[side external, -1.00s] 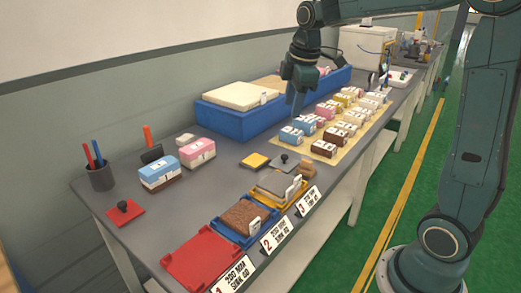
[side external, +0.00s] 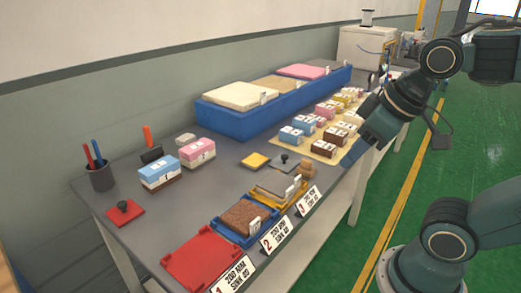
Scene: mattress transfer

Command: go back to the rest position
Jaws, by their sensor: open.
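My gripper (side external: 361,150) is at the right edge of the table, beside the yellow mat of small blocks. It points down and left, and I see nothing held in it. My arm reaches in from the right and hides part of the mat's right side. Small pink, blue, brown, white and yellow blocks (side external: 323,148) stand in rows on the mat (side external: 318,158).
A blue bin (side external: 235,127) with cream, tan and pink slabs stands along the wall. Red, blue and yellow trays (side external: 201,264) lie at the front with numbered signs (side external: 276,234). Two stacked block pairs (side external: 160,174) stand at left.

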